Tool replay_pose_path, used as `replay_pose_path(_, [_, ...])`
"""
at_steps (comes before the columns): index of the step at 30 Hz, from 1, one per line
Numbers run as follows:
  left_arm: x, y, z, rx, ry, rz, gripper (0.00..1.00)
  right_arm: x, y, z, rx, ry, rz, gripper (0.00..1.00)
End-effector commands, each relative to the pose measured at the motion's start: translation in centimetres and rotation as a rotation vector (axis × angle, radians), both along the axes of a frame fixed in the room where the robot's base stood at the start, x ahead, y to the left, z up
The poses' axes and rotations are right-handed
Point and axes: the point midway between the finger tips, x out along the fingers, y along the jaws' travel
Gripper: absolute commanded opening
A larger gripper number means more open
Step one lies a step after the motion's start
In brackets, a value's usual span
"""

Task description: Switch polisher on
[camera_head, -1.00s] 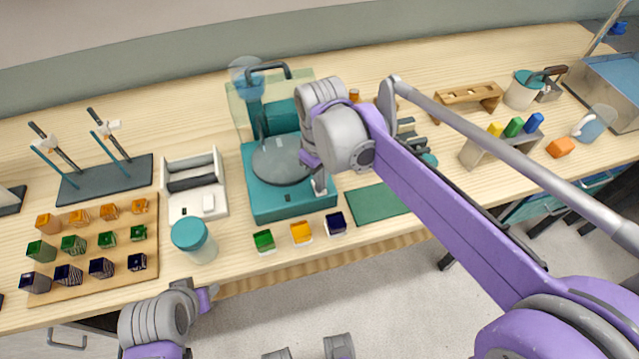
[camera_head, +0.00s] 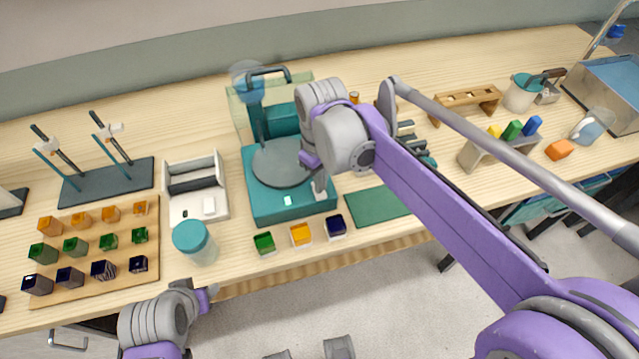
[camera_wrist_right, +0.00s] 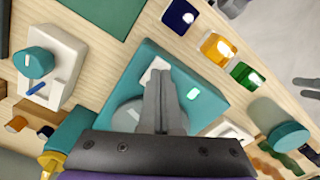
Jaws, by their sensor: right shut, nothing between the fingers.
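The polisher (camera_head: 265,205) is a teal machine with a round grey disc (camera_head: 282,163) on its base. On its front edge, a white switch (camera_wrist_right: 153,69) shows partly behind my right fingertips in the right wrist view. A small pale indicator (camera_head: 287,201) on the base glows whitish green; it also shows in the wrist view (camera_wrist_right: 193,94). My right gripper (camera_head: 320,187) is shut and empty, its tips at the switch; I cannot tell whether they touch. My left gripper (camera_head: 205,299) is at the lower left, away from the polisher, its fingers not clear.
Green, orange and dark blue blocks (camera_head: 300,234) stand in front of the polisher. A teal-lidded jar (camera_head: 195,243) and white tray (camera_head: 220,205) are to its left. A green mat (camera_head: 378,208) lies to its right, under my right arm.

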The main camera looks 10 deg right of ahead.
Motion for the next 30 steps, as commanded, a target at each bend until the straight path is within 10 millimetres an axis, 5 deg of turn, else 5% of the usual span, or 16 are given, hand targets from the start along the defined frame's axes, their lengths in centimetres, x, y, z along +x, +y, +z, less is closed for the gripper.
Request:
replay_pose_path(18, [1.1,0.0,4.2,0.0,-0.022,0.0,0.5,0.1,0.0,5.2,0.001,-0.001,0.0,0.0])
replay_pose_path(30, [1.2,0.0,4.2,0.0,-0.022,0.0,0.5,0.0,0.0,5.3,0.0,0.0,0.0,0.0])
